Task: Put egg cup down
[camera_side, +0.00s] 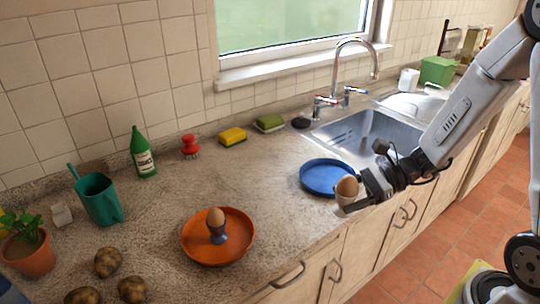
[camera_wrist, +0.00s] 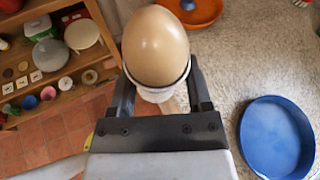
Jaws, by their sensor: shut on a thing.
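My gripper (camera_side: 362,192) is shut on a white egg cup (camera_wrist: 158,94) with a brown egg (camera_wrist: 155,45) in it. In the side view the held egg (camera_side: 347,186) stands upright in the cup (camera_side: 345,203), near the counter's front edge, in front of the blue plate. The fingers (camera_wrist: 162,100) clasp the cup from both sides in the wrist view and hide part of it. A blue plate (camera_side: 325,177) lies empty on the counter; it also shows at right in the wrist view (camera_wrist: 277,138). An orange plate (camera_side: 240,247) holds a blue egg cup (camera_side: 217,234) with a brown egg (camera_side: 215,217).
The steel sink (camera_side: 372,135) and faucet (camera_side: 352,60) are behind the blue plate. A green bottle (camera_side: 143,155), red brush (camera_side: 190,147), sponges (camera_side: 232,136), watering can (camera_side: 99,200), potatoes (camera_side: 108,262) and plant (camera_side: 28,250) stand left and back. The counter between the plates is clear.

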